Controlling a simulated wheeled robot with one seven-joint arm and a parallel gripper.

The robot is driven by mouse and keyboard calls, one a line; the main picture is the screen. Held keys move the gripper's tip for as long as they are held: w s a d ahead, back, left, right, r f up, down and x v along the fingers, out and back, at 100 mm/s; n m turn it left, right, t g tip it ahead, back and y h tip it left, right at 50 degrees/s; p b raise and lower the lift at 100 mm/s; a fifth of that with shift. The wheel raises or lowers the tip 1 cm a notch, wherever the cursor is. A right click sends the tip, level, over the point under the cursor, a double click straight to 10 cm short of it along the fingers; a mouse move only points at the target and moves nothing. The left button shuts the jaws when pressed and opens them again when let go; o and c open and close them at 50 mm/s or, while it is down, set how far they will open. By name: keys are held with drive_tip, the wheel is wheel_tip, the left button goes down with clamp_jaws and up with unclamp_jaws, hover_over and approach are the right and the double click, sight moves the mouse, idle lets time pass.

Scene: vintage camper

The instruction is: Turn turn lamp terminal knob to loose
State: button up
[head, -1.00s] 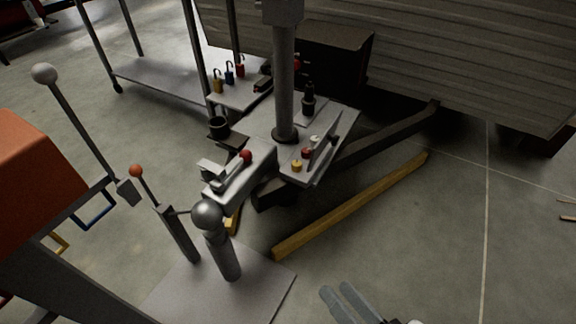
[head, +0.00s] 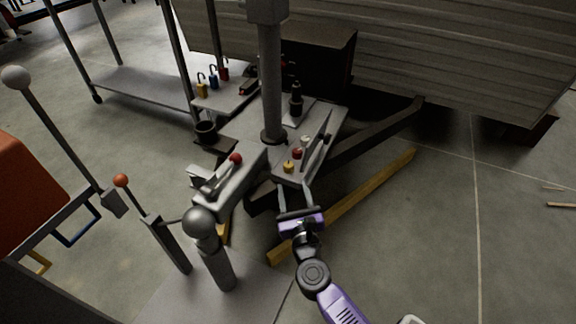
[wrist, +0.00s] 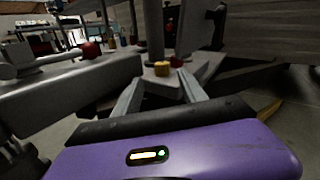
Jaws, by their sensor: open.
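Three small terminal knobs stand in a row on a grey plate (head: 283,177) beside an upright panel: a yellow one (head: 289,167), a red one (head: 297,153) and a white one (head: 306,140). I cannot tell which is the lamp terminal. My gripper (head: 295,190) is open and empty, just in front of the plate's near edge. In the wrist view the yellow knob (wrist: 162,69) sits beyond and between the fingertips, apart from them. The red knob (wrist: 176,62) shows partly behind it.
A grey coupler with a red ball (head: 235,158) lies left of the plate. A thick post (head: 269,90) rises behind. Several coloured padlocks (head: 213,82) stand on a shelf. A yellow beam (head: 370,191) lies on the floor. The floor at right is mostly clear.

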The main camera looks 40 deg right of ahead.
sight(289, 169)
drive_tip(key=shift+w+d+m, duration=0.8)
drive_tip(key=shift+w+m, duration=0.1)
drive_tip(key=shift+w, duration=0.1)
drive_tip(key=shift+b+x, duration=0.7)
drive_tip(key=shift+x, duration=2.85)
drive_tip(key=shift+d, duration=0.1)
drive_tip(key=shift+s, duration=0.1)
clamp_jaws()
